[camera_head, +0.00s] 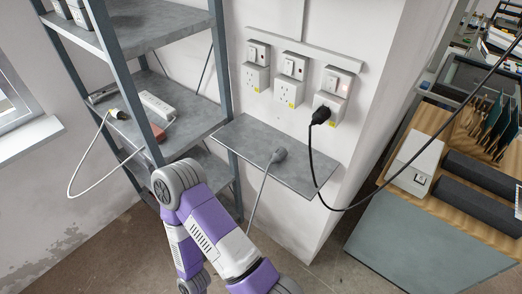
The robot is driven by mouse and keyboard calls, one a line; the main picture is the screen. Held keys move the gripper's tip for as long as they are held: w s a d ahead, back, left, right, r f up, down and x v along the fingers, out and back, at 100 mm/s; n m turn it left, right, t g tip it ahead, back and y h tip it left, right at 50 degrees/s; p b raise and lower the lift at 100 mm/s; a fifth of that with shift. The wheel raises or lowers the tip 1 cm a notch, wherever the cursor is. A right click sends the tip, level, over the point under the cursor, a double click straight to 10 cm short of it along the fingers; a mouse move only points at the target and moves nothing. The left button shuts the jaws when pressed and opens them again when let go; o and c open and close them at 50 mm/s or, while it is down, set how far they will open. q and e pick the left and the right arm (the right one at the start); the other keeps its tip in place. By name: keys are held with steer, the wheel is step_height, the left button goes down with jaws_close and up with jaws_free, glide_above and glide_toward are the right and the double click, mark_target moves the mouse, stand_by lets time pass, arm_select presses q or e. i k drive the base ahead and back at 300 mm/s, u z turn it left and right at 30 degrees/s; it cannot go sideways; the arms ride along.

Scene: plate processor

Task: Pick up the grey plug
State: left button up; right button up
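The grey plug (279,154) lies on a small grey wall shelf (250,141), near its right part. Its grey cable (258,200) runs over the shelf's front edge and hangs down toward the floor. One of my purple and white arms shows at the bottom, to the left of and below the small shelf. Neither gripper shows in this view, so neither is seen at the plug.
Several white sockets (291,90) are on the wall above the small shelf. A black plug (321,116) sits in the right one, its cable looping right. A rack at left holds a power strip (157,106) and a white plug (117,113). A bench (430,245) stands right.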

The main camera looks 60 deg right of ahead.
mark_target(282, 152)
steer(key=i, duration=0.9)
steer(key=z, duration=2.2)
